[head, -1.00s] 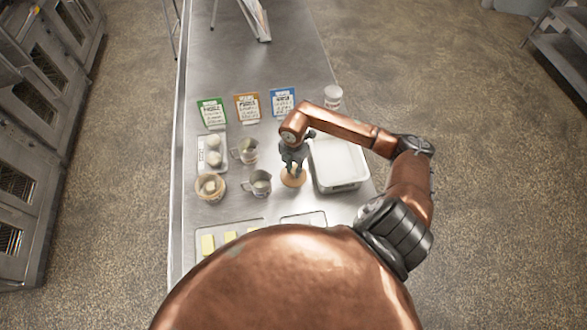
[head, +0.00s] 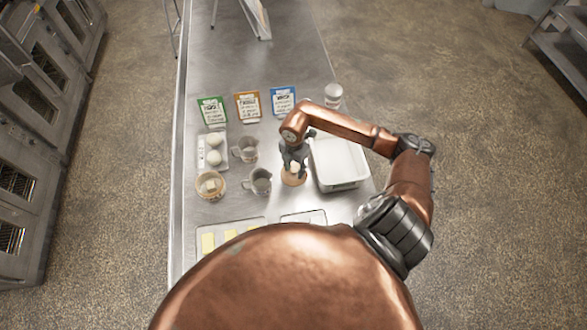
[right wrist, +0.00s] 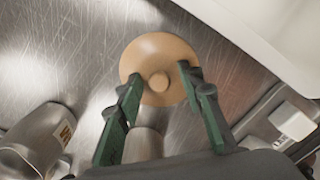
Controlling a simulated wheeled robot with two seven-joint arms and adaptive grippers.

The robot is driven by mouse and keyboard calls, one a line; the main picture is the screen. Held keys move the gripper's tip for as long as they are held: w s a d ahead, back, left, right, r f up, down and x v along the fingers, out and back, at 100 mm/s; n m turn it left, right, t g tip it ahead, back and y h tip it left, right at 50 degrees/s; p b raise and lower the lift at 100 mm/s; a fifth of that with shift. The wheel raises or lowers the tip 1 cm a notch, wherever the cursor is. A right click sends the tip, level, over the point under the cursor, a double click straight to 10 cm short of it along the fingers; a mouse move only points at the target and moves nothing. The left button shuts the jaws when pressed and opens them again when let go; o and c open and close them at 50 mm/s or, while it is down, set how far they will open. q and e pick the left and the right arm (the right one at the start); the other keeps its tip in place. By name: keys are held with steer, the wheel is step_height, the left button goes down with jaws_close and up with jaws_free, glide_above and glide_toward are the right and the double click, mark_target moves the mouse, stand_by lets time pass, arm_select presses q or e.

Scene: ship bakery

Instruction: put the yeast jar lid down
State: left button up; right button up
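The yeast jar lid (head: 292,180) is a round, light-wood disc. In the right wrist view the lid (right wrist: 160,50) shows its central knob and lies flat on the steel table. My right gripper (head: 294,168) is directly above it, pointing down. In the right wrist view the fingers of my right gripper (right wrist: 159,77) are spread apart, one on each side of the knob, with a gap to it. A jar (head: 333,95) without a visible wooden lid stands at the back right; I cannot read its label. My left gripper is not in view.
A white tub (head: 340,163) stands close right of the lid. Two metal jugs (head: 259,181) (head: 245,150) stand to its left, with a wooden bowl (head: 210,185) and an egg tray (head: 202,153) beyond. Cards (head: 248,106) stand behind. The far table (head: 240,60) is mostly clear.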

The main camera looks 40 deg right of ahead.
mark_target(294, 170)
step_height(294, 170, up, 12)
steer(key=b, duration=0.2)
steer(key=shift+b, duration=0.3)
steer(key=shift+w+a, duration=0.1)
steer(key=shift+a, duration=0.05)
